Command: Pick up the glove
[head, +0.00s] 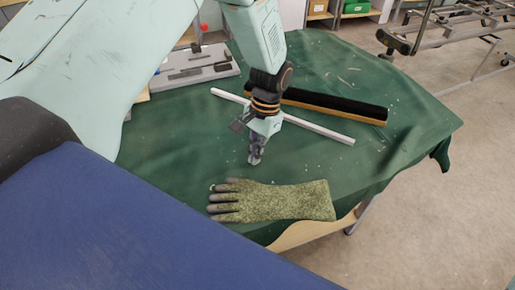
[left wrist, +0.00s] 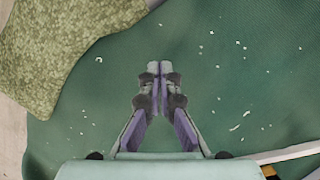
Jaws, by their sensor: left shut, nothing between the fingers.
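The glove (head: 285,201) is mottled green with grey fingertips. It lies flat on the green cloth near the table's front edge, its fingers pointing left in the head view. Part of its mottled fabric also shows at the upper left of the left wrist view (left wrist: 65,40). My left gripper (head: 254,160) points down above the cloth, just behind the glove and apart from it. Its fingers are shut together with nothing between them, as the left wrist view (left wrist: 159,68) also shows. My right gripper is not in view.
A white rod (head: 325,132) and a long black brush with a wooden edge (head: 340,107) lie behind my left gripper. A grey tray of tools (head: 200,72) sits at the back left. The green cloth (head: 400,140) is clear to the right. A metal frame (head: 460,45) stands beyond the table.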

